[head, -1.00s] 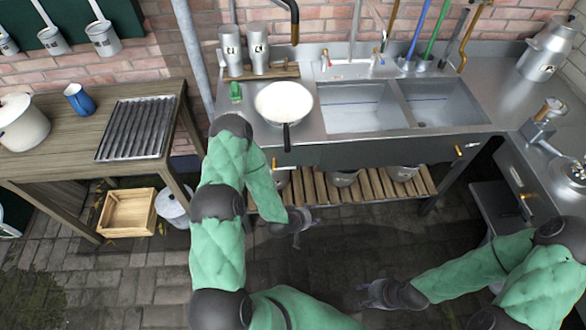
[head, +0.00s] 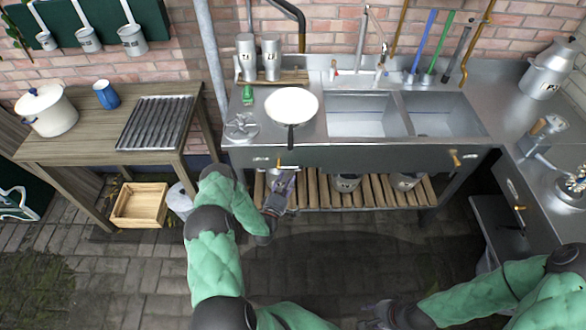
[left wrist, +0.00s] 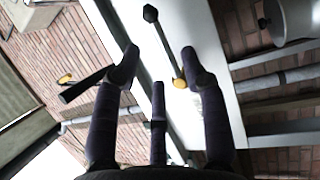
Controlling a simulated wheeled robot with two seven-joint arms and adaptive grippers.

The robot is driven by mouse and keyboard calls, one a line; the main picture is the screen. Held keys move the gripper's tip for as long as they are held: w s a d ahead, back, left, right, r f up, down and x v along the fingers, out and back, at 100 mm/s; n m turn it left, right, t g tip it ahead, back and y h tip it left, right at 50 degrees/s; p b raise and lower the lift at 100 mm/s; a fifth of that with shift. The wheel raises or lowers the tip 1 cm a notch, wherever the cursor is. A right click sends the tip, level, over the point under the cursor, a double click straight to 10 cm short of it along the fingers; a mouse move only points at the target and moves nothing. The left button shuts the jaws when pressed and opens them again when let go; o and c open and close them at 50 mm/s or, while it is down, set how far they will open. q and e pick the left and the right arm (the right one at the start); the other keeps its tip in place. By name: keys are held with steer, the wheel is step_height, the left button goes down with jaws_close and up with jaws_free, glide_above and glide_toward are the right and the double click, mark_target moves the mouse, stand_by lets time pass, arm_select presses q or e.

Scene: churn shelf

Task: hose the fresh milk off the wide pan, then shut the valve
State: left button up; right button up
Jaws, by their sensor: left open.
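The wide pan (head: 291,104) is round and white inside, with a dark handle pointing to the front edge of the steel counter. I cannot tell milk from the pan's white surface. My left gripper (head: 284,182) is open and empty, just below the counter front under the pan handle. I cannot identify the hose surely.
Two sinks (head: 368,116) lie right of the pan, with a tap (head: 380,55) behind. A yellow-handled lever (head: 457,160) is on the right counter front. A slatted shelf (head: 330,190) with pots is below.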

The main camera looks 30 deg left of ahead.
mark_target(293, 167)
arm_select(q)
steer(key=x, duration=0.6)
steer(key=shift+w+b, duration=0.35)
steer(key=shift+b, duration=0.05)
jaws_close()
